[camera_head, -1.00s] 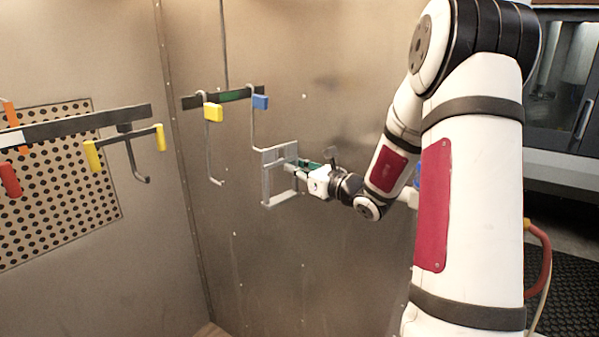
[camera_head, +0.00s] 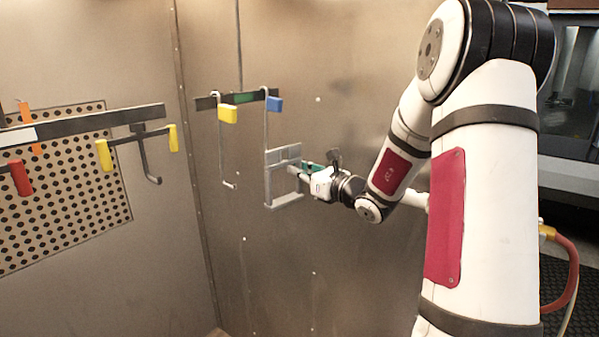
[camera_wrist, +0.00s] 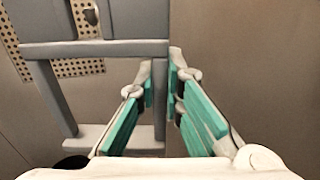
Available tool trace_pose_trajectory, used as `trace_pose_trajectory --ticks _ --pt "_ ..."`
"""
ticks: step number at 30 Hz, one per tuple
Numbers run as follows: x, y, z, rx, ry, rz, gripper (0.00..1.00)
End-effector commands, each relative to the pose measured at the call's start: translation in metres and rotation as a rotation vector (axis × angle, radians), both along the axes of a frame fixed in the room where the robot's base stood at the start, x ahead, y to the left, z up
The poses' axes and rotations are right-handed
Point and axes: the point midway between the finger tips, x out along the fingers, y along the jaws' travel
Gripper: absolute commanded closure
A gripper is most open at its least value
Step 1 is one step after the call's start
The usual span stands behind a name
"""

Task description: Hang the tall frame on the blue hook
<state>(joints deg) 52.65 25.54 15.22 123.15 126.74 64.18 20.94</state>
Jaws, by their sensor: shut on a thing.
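The tall grey frame (camera_head: 286,201) hangs upright in the air in front of the back wall, held by my gripper (camera_head: 309,171) on its right side. In the wrist view, teal finger pads (camera_wrist: 162,85) are shut on the right upright of the frame (camera_wrist: 60,95). The blue hook is a grey wire with a blue tag (camera_head: 275,104), hanging from the dark rail. Its wire runs down to the frame's upper left corner, and its lower end is hidden there. I cannot tell whether the frame touches or sits on the hook.
A yellow-tagged hook (camera_head: 228,115) hangs just left on the same rail (camera_head: 205,103). Further left, a nearer rail (camera_head: 85,127) carries a yellow-ended bracket (camera_head: 172,138) and a red part (camera_head: 20,177). A perforated panel (camera_head: 60,220) is on the left wall. Space below the frame is clear.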

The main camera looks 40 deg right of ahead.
Motion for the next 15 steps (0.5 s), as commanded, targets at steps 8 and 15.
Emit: trace_pose_trajectory --ticks 8,15 --pt "0.011 0.004 0.0 -0.001 -0.002 0.001 1.0" --pt "0.019 0.007 0.0 -0.001 -0.002 0.001 1.0"
